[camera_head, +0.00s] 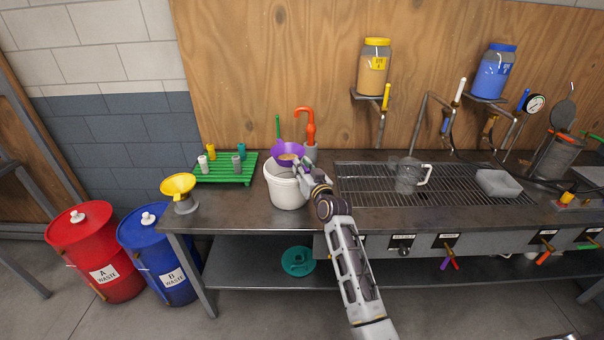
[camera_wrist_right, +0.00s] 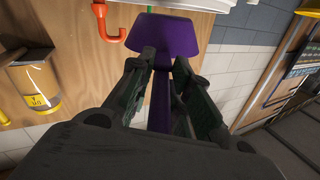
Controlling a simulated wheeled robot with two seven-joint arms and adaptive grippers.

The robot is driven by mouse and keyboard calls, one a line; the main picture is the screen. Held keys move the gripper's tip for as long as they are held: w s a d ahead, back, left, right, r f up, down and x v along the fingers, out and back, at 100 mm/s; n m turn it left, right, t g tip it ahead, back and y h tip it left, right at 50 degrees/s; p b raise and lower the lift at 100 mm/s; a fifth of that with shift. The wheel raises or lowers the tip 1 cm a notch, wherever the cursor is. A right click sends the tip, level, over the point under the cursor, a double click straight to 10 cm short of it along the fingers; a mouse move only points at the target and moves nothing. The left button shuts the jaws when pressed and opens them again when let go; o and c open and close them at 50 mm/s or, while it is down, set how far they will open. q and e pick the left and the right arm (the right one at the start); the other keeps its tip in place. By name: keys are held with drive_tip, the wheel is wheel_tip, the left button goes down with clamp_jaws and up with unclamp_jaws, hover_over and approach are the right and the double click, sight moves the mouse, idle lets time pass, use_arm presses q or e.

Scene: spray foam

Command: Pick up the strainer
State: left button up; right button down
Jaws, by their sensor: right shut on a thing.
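My right gripper (camera_head: 302,170) is at the strainer's right side. In the right wrist view the strainer's purple bowl (camera_wrist_right: 165,36) is beyond the fingertips and its purple handle runs between the fingers. The right gripper (camera_wrist_right: 164,64) is shut on this handle. My left gripper is out of view.
A holder (camera_head: 311,152) with an orange hooked tool stands behind the strainer. A green rack (camera_head: 226,181) with small bottles and a yellow funnel (camera_head: 178,186) are to the left. A clear jug (camera_head: 409,175) stands on the grate at right. Shelved jars (camera_head: 374,68) hang on the wall.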

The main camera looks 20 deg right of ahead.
drive_tip(key=shift+r, duration=2.15)
